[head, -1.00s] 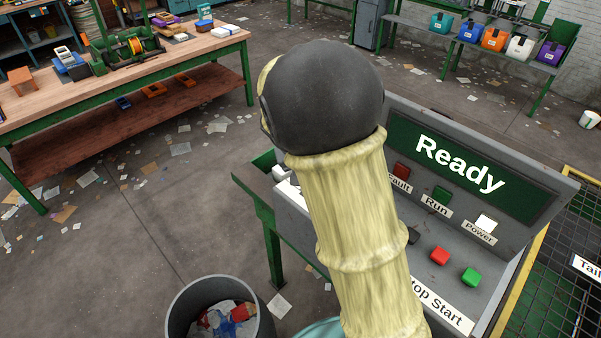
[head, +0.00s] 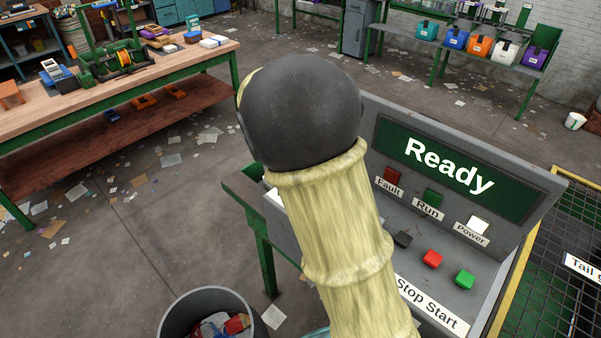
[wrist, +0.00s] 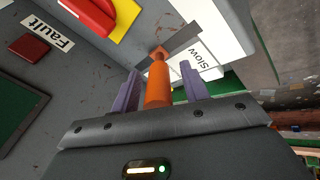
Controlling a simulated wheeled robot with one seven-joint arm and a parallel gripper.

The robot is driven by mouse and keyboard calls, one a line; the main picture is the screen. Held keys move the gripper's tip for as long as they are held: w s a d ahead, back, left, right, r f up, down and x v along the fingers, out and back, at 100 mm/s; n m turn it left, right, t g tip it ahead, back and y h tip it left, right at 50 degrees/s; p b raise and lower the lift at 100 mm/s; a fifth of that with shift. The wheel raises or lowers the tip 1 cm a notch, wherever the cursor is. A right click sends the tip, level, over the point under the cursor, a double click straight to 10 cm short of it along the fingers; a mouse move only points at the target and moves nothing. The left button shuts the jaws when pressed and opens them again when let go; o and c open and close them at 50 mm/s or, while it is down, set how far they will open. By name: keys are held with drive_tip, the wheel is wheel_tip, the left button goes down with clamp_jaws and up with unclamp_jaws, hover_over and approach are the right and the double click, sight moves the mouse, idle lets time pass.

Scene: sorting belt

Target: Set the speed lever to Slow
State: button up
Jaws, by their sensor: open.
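In the wrist view the orange speed lever (wrist: 158,82) stands between the two purple fingers of my gripper (wrist: 160,90). The fingers are open, with a gap on each side of the lever. In the head view my arm covers the lever and my gripper. The control panel (head: 375,120) has a screen reading "Ready" (head: 449,165).
A red button on a yellow plate (wrist: 124,14) is close to my gripper. The head view shows a black, a red (head: 432,259) and a green button (head: 465,279) on the panel. A bin (head: 178,312) stands at the lower left; a workbench (head: 120,72) is further left.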

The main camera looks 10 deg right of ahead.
drive_tip(key=b+v, duration=0.1)
drive_tip(key=v, duration=1.6)
drive_tip(key=shift+r+b, duration=0.15)
drive_tip(key=shift+b, duration=0.25)
drive_tip(key=shift+a, duration=0.15)
